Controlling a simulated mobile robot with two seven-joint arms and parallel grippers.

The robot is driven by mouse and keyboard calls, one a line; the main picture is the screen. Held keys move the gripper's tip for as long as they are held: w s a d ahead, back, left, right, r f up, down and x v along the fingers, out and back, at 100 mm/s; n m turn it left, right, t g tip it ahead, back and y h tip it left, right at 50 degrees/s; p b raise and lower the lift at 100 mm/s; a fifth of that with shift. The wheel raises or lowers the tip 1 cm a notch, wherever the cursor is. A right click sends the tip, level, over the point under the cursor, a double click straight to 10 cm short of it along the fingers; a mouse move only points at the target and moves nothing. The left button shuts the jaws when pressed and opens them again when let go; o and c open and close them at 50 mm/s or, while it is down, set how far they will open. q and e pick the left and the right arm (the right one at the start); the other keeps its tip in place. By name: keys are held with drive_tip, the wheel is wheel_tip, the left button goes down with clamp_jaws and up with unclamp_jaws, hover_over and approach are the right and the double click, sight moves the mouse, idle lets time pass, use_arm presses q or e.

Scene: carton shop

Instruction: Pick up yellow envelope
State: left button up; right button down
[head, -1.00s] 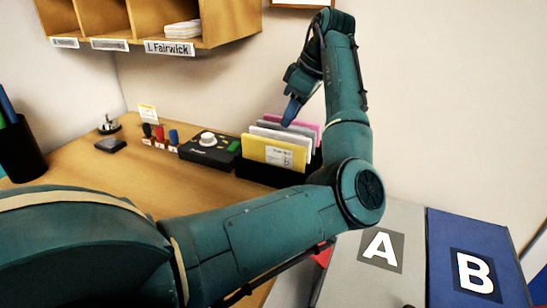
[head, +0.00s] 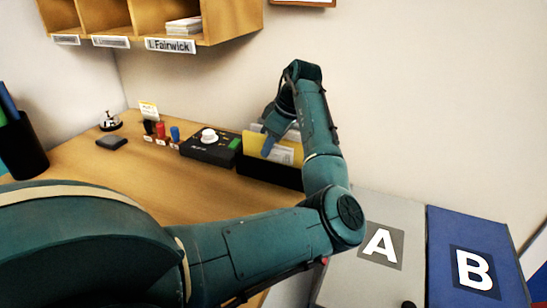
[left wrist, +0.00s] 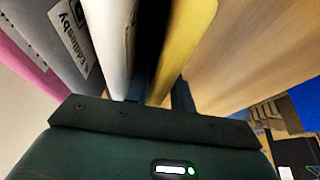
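The yellow envelope (head: 288,152) stands at the front of a dark upright holder (head: 270,174) on the desk. In the left wrist view the yellow envelope (left wrist: 187,40) runs up between my fingers, with a white envelope (left wrist: 108,35) beside it. My left gripper (head: 270,143) is down at the envelope's top left part. One finger is in front of the yellow envelope and the other is behind it, between yellow and white. My right gripper is out of view.
Grey and pink envelopes (left wrist: 25,50) stand behind the white one. A black box with a white knob (head: 209,148) and several stamps (head: 160,131) are left of the holder. Panels A (head: 350,255) and B (head: 450,225) lie at right. Cubbyholes (head: 222,25) hang above the desk.

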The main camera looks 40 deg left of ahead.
use_arm(q)
drive_tip(key=shift+f+p, duration=0.25)
drive_tip(key=shift+p, duration=0.15)
idle(0.6)
drive_tip(key=shift+c, duration=0.4)
clamp_jaws()
